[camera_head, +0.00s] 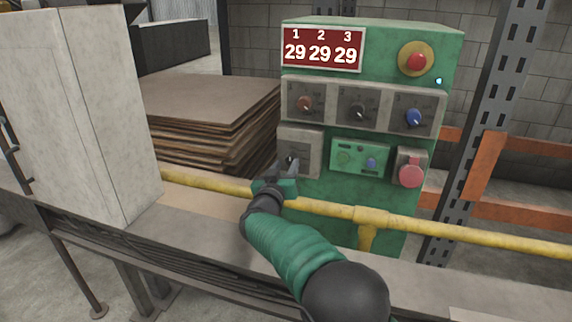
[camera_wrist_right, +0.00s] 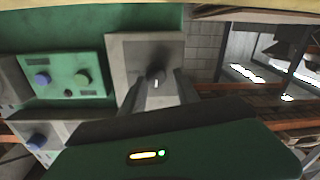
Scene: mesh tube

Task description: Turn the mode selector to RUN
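The green control box (camera_head: 345,215) stands behind the yellow rail. On its lower left is a grey plate (camera_head: 312,137) with a dark knob, which looks like the mode selector; its lettering is not readable. My right gripper (camera_head: 287,168) is in front of this plate and partly hides the knob. In the right wrist view the plate (camera_wrist_right: 118,52) and the knob (camera_wrist_right: 157,74) show beyond my fingers. The fingers (camera_wrist_right: 160,88) are apart, one on each side of the knob, with gaps visible; I cannot tell whether either touches it. My left gripper is not in view.
Three knobs, brown (camera_head: 305,104), black (camera_head: 358,111) and blue (camera_head: 413,118), sit above, under a display (camera_head: 322,48) reading 29 29 29. A red emergency button (camera_head: 416,61) and a red padlock-like part (camera_head: 410,174) are at right. The yellow rail (camera_head: 460,232) crosses in front.

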